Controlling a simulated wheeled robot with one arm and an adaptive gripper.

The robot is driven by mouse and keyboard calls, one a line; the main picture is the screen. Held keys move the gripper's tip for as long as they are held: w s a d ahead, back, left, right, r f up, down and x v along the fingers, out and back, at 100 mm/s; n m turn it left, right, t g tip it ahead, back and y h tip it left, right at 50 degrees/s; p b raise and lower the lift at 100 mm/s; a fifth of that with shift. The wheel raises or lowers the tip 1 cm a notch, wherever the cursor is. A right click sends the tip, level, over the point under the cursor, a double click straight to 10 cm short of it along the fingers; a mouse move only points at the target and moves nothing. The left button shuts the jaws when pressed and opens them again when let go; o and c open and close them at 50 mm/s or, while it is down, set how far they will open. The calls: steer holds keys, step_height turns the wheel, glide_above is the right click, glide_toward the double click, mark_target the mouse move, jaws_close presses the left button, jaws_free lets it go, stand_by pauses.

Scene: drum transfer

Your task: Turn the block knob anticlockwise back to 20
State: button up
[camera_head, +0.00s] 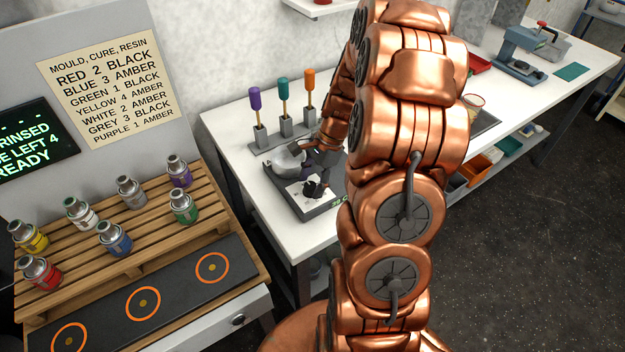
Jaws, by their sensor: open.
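The block (282,204) is a low dark grey unit with a pale top plate, standing on the white bench. A rounded grey vessel (287,160) is at its rear left. My gripper (314,190) is dark and small in the picture, open, over the block's right front part. My copper arm reaches in from the right and covers the block's right side. I cannot make out the knob or its pointer. Green characters (340,203) show on the block's front edge, partly covered by my arm and too small to read surely.
Purple, teal (283,90) and orange-handled tools stand in a grey rack behind the block. At left, a wooden slatted rack (150,215) holds several coloured drums, above a dark strip with orange rings. The white bench (228,120) is clear left of the block.

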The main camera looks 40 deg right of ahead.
jaws_close()
stand_by(0.4)
steer(key=c, duration=1.1)
jaws_free()
steer(key=shift+f+n+b, duration=0.15)
steer(key=shift+n+b, duration=0.15)
steer(key=shift+b, duration=0.15)
steer(key=shift+c, duration=0.2)
